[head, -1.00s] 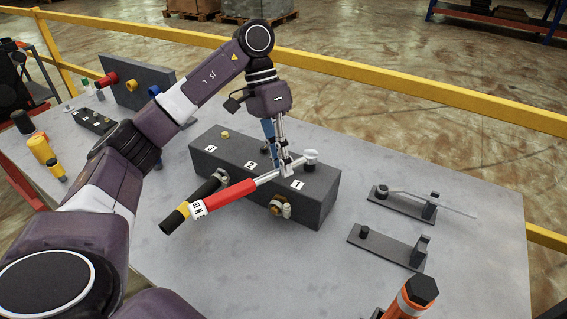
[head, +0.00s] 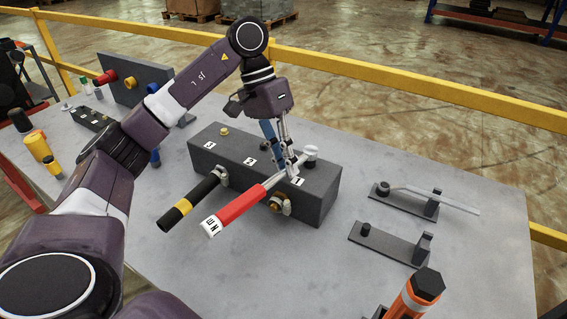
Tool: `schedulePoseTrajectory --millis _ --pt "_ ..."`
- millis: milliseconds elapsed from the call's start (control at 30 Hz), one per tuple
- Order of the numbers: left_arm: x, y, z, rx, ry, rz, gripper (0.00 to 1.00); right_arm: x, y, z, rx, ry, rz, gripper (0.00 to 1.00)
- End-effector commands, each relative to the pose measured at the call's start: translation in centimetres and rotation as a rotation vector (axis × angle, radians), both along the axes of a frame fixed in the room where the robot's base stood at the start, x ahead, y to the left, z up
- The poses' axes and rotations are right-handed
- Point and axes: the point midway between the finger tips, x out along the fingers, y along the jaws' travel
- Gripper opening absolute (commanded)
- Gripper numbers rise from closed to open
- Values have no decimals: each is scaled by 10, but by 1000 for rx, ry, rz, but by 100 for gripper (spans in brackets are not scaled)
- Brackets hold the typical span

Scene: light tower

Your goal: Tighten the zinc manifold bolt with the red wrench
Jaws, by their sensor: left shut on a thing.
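The red wrench (head: 240,204) has a red grip with a white end label and a silver shaft. It lies slanted above the dark manifold block (head: 321,191), its head (head: 311,151) at the silver bolt by label 1. Whether the head is fully seated on that bolt cannot be told. My left gripper (head: 290,168) is shut on the wrench's silver shaft near the head, coming from above. A brass bolt (head: 224,131) stands on the block near label 3. The middle of the block's top is partly hidden by the gripper. My right gripper is not in view.
Two dark holders (head: 390,245) lie right, the farther one bearing a grey tool (head: 435,199). An orange tool (head: 412,299) stands at front right. Grey table (head: 470,270) is clear between.

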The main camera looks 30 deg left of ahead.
Motion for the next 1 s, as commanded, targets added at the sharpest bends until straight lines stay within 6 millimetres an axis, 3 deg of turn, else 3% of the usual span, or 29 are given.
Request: schedulePoseTrajectory --millis 1000 --pt "-2 -28 -3 2 6 348 0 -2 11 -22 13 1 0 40"
